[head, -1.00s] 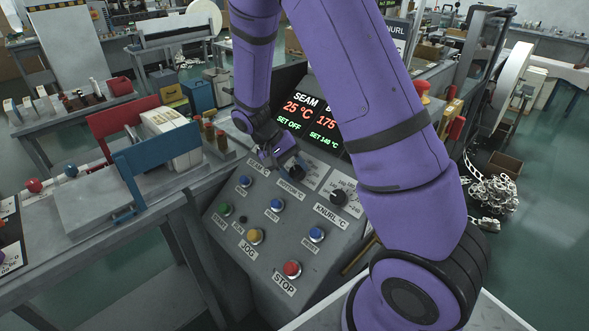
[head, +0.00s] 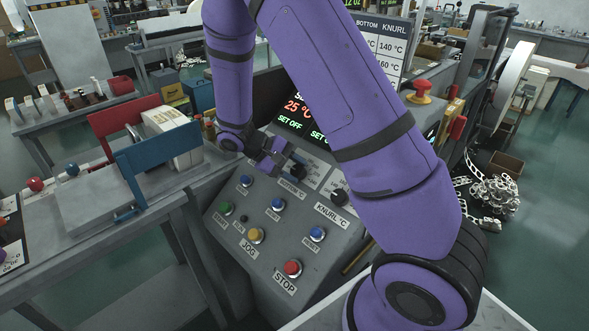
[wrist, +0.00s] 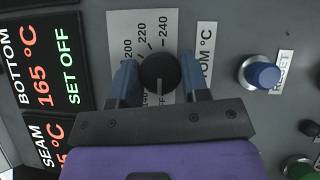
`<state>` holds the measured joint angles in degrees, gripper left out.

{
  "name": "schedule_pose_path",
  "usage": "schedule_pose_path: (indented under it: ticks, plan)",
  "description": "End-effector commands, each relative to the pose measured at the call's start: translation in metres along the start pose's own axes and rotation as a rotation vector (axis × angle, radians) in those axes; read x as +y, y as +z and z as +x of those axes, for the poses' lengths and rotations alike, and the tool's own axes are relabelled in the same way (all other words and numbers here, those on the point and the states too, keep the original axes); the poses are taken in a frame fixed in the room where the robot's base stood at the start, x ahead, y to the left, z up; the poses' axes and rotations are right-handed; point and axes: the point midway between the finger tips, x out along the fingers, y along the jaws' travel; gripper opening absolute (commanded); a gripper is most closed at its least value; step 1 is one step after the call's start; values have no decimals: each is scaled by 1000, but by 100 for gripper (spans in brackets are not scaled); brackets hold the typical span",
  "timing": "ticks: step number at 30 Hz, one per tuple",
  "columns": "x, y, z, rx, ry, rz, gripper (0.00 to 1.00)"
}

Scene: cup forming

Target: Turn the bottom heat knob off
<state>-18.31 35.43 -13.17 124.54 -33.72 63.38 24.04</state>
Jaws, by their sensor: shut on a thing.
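The bottom heat knob (wrist: 160,73) is round and black. In the wrist view it sits between the two blue fingers of my gripper (wrist: 159,78), which are shut on its sides. Its white pointer line faces down in that view, toward a partly hidden OFF mark. The dial plate (wrist: 143,22) shows 200, 220 and 240. The display (wrist: 42,70) reads BOTTOM 165 °C, SET OFF. In the head view my gripper (head: 283,163) is at the knob (head: 297,171), beside the BOTTOM °C label.
The knurl knob (head: 338,196) is close by on the right. Blue buttons (head: 277,205), a yellow JOG button (head: 256,235) and a red STOP button (head: 292,268) lie lower on the panel. A red mushroom button (head: 421,91) stands at the right.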

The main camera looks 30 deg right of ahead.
Motion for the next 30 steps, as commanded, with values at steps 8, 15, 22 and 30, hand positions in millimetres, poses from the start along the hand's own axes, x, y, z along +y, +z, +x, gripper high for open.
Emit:
schedule_pose_path:
  ticks: [8,15,22,30]
  plan:
    - [0,-1,-1,3,3,-2,18]
    - [0,0,-1,3,2,-2,68]
    - [0,0,0,1,2,-2,68]
    - [0,-1,-23,5,2,-2,68]
